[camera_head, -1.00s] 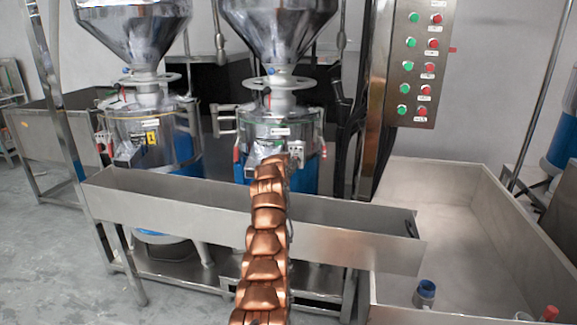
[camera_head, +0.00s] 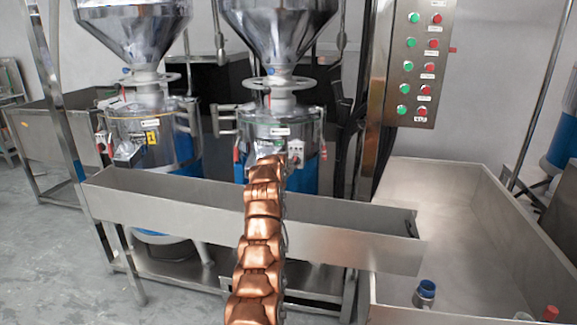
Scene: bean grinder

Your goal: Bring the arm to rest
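My copper-coloured segmented arm (camera_head: 262,232) rises from the bottom edge, left of the picture's middle. It passes in front of the long steel trough and ends near the right grinder. At its tip there is a small grey part (camera_head: 294,153), which may be my gripper; its fingers cannot be made out. I cannot tell whether it is open or holds anything. The right grinder (camera_head: 283,131) stands behind the arm's tip, and the left grinder (camera_head: 152,135) stands beside it; each has a steel hopper on top.
The steel trough (camera_head: 165,203) crosses in front of the grinders. A large steel bin (camera_head: 455,190) stands at right, with blue and red fittings at its near end. A control panel (camera_head: 421,62) with green and red buttons hangs above. Grey floor (camera_head: 50,250) is free at left.

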